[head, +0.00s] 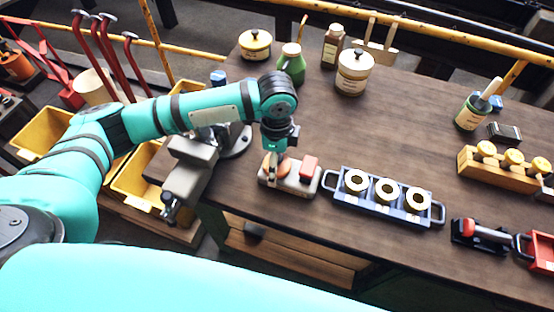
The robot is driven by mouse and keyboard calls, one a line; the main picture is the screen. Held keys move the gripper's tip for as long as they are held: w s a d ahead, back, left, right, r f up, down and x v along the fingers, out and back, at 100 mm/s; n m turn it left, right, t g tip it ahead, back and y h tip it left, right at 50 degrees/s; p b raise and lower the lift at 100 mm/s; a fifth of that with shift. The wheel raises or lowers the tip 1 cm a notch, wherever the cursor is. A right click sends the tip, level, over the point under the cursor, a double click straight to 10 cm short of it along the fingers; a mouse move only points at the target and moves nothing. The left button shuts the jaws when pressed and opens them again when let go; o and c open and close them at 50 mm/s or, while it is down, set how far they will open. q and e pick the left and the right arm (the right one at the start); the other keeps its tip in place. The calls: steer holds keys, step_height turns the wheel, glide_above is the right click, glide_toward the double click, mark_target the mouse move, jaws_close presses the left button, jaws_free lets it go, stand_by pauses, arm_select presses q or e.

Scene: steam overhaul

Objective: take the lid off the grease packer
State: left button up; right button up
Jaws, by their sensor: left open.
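Two lidded pots stand at the back of the bench: a yellow-cream one (255,45) with a dark knob, and a larger cream one (353,75) with a dark-knobbed lid in place. I cannot tell from the labels which is the grease packer. My left gripper (273,172) is open and points down at the front edge of the bench, well in front of both pots. It is over a pale block (298,184) carrying an orange round piece and a red piece, and partly hides it. Whether it touches them is unclear. My right gripper is out of view.
A blue tray (394,211) with three pale rings lies right of the gripper. A vise (192,172) is at the left corner. A green bottle (291,66) and brown bottle (332,46) stand near the pots. The middle bench top is clear.

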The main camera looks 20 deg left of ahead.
arm_select(q)
steer(key=c, duration=1.2)
steer(key=shift+c, duration=0.2)
steer(key=shift+r, duration=0.15)
